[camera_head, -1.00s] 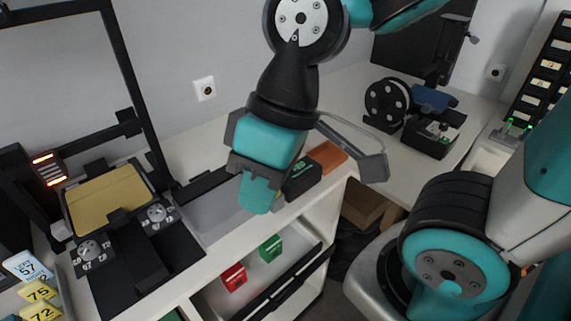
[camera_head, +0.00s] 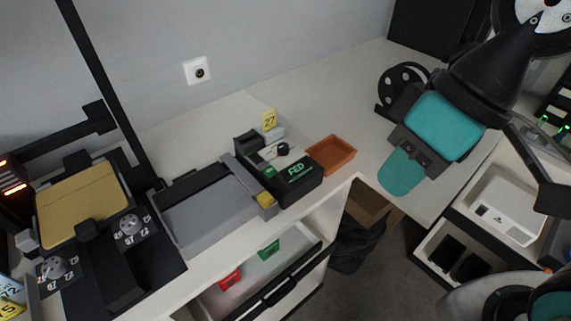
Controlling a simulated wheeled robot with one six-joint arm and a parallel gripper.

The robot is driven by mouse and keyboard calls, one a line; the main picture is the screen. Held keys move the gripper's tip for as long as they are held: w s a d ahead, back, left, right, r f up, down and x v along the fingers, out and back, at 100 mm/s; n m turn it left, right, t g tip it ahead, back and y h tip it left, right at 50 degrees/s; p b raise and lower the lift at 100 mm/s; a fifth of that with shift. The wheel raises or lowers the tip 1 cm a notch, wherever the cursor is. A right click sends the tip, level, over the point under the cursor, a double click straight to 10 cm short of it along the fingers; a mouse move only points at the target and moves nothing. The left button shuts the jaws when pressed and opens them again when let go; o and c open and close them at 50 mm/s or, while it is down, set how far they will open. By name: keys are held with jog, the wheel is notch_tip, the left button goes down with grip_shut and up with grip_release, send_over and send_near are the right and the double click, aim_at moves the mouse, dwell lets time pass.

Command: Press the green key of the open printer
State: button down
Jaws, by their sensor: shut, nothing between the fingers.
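A small black printer (camera_head: 290,186) stands on the white counter, right of a grey flat tray. Its top looks open, with a dark roller and pale parts inside. Its front has lit green letters reading FED. A small green key (camera_head: 269,172) shows on its upper left part. My gripper (camera_head: 397,176) is shut and empty, teal fingers pointing down, over the counter's right part. It is well to the right of the printer and apart from it in the picture. Its exact height cannot be told.
An orange tray (camera_head: 331,154) stands between the printer and my gripper. A yellow 27 tag (camera_head: 269,120) stands behind the printer. A gold-plated machine (camera_head: 84,204) with a tall black frame is at left. An open drawer below holds a green box (camera_head: 268,250) and a red box (camera_head: 230,280).

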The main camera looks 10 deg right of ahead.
jog(key=n+t+y+p, duration=0.2)
jog(key=n+t+p, duration=0.45)
jog(key=n, duration=0.45)
send_over(269, 172)
notch_tip(269, 172, down, 9)
jog(key=shift+f, duration=0.1)
jog(key=shift+f, duration=0.1)
notch_tip(269, 172, down, 8)
jog(key=b, duration=0.5)
jog(key=shift+b, duration=0.4)
jog(key=shift+f+b, duration=0.3)
jog(key=shift+b, duration=0.05)
jog(key=shift+f, duration=0.1)
jog(key=shift+f+b, duration=0.3)
jog(key=shift+b, duration=0.25)
